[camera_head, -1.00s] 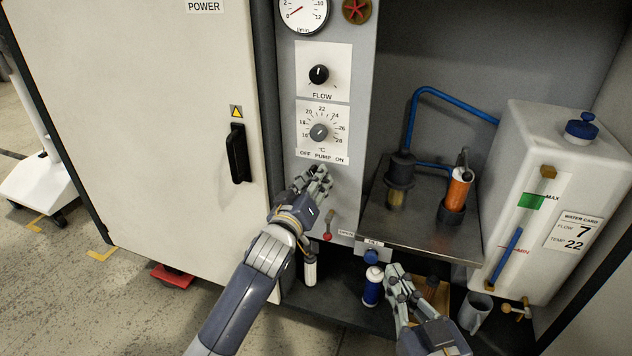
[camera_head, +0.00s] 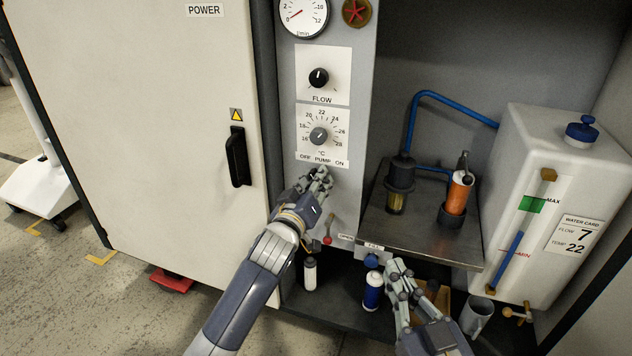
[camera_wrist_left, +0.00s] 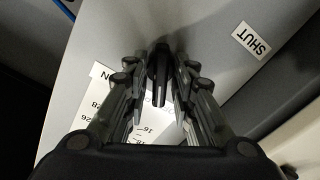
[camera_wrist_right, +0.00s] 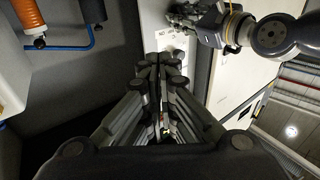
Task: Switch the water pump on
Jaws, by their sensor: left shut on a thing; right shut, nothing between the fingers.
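The pump label (camera_head: 321,159), reading OFF, PUMP and ON, is on the grey panel. My left gripper (camera_head: 321,177) is at the panel just below it and hides the switch in the head view. In the left wrist view, a black pump switch (camera_wrist_left: 160,72) stands between the fingers of my left gripper (camera_wrist_left: 160,85), which is shut on it. Which way the switch is turned cannot be told. My right gripper (camera_head: 398,270) is shut and empty, low in front of the shelf; its closed fingers show in the right wrist view (camera_wrist_right: 161,75).
Above are the temperature dial (camera_head: 319,136), flow knob (camera_head: 318,77) and gauge (camera_head: 304,14). A small red-tipped lever (camera_head: 328,238) is below my left gripper.

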